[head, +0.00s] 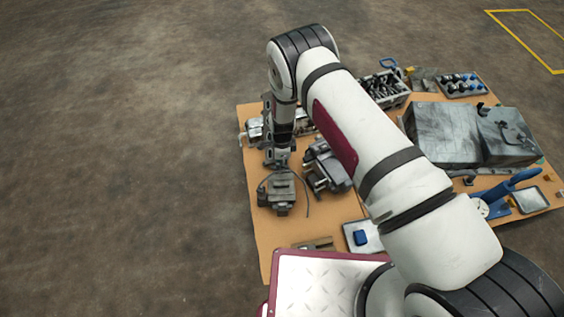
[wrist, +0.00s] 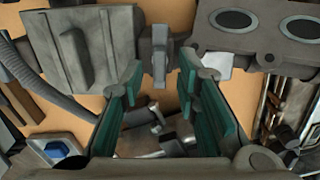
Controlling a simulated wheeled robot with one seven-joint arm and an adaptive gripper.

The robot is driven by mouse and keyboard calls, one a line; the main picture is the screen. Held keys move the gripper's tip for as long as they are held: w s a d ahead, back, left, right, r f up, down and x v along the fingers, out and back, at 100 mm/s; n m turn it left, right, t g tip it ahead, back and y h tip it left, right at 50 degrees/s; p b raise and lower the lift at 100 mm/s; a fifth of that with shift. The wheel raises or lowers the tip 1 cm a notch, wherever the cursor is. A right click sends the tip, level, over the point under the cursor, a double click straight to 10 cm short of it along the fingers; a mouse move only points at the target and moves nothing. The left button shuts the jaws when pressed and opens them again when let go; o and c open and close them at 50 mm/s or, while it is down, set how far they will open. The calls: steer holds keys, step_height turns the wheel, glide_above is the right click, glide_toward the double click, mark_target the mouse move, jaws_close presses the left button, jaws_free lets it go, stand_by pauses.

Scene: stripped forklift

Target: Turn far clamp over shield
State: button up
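My gripper (head: 281,163) points down over a grey part with a looping cable (head: 281,192) at the left of the orange-brown tabletop. In the wrist view its two teal-padded fingers stand apart, with a gap between the tips (wrist: 162,72). A small grey upright piece (wrist: 160,50) shows just beyond the gap, between the tips in the picture. I cannot tell whether the fingers touch it. It may be the far clamp, but this is not certain. A grey block with a raised plate (wrist: 76,58) lies to its left. I cannot make out the shield for sure.
A grey motor-like unit (head: 328,165) stands right of my gripper. A large grey metal box (head: 445,133), a blue tool (head: 510,187) and a tray with a blue piece (head: 352,230) are further right. A grey housing with two dark ovals (wrist: 262,32) is close by.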

jaws_close()
steer(key=shift+n, duration=0.4)
steer(key=n+b, duration=0.2)
steer(key=n, duration=0.1)
steer(key=shift+w, duration=0.15)
steer(key=n+b, duration=0.1)
steer(key=n, duration=0.2)
steer(key=shift+w+a+n, duration=0.1)
steer(key=shift+n, duration=0.2)
steer(key=n+b, duration=0.1)
steer(key=n, duration=0.4)
steer(key=shift+w+a+n+b, duration=0.1)
steer(key=shift+a+n+b, duration=0.05)
steer(key=shift+n+b, duration=0.2)
steer(key=n+b, duration=0.1)
steer(key=n, duration=0.3)
steer(key=shift+a+n, duration=0.15)
steer(key=shift+n, duration=0.2)
jaws_free()
